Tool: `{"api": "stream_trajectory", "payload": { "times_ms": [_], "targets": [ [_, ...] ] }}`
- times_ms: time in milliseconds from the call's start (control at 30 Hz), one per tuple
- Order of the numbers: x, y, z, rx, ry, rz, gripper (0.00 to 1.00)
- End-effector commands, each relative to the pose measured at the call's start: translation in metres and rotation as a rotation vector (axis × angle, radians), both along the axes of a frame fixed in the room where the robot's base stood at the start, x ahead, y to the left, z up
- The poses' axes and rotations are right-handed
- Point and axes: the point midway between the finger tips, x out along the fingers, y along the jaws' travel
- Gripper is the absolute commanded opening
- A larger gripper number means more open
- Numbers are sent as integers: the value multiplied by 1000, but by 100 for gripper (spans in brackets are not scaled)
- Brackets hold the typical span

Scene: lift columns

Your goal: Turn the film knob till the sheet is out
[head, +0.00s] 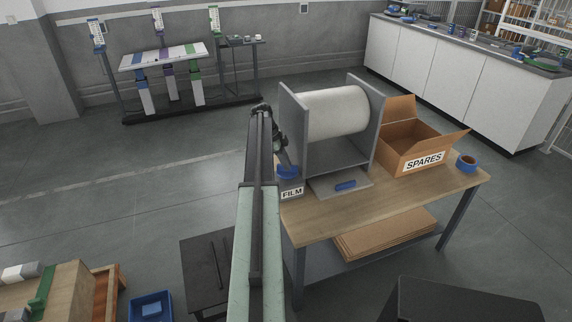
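The film dispenser (375,130) stands on a wooden table, with a large white roll (337,111) between two grey side plates. The blue film knob (288,172) is at its lower left, just above the FILM label (292,193). My arm reaches forward and my gripper (287,165) is at the knob, pointing down onto it. The fingers are small and dark, and I cannot tell whether they are closed on the knob or only around it. A grey tray (325,187) juts from the dispenser's front with a blue bar (346,185) on it. I see no sheet on the tray.
An open cardboard box marked SPARES (423,161) and a blue tape roll (467,163) sit right of the dispenser on the wooden table (410,201). Flat cardboard (385,234) lies on the shelf below. A dark stand (206,268) is left of my arm.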

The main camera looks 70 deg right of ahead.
Motion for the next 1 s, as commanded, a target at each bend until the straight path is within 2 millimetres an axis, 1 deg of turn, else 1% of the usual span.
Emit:
{"api": "stream_trajectory", "payload": {
  "times_ms": [233, 367, 567, 1000],
  "targets": [
    [0, 0, 0, 0, 0, -12, 0],
    [0, -1, 0, 0, 0, -51, 0],
    [0, -3, 0, 1, 1, -173, 0],
    [1, -4, 0, -1, 1, -503, 0]
  ]
}}
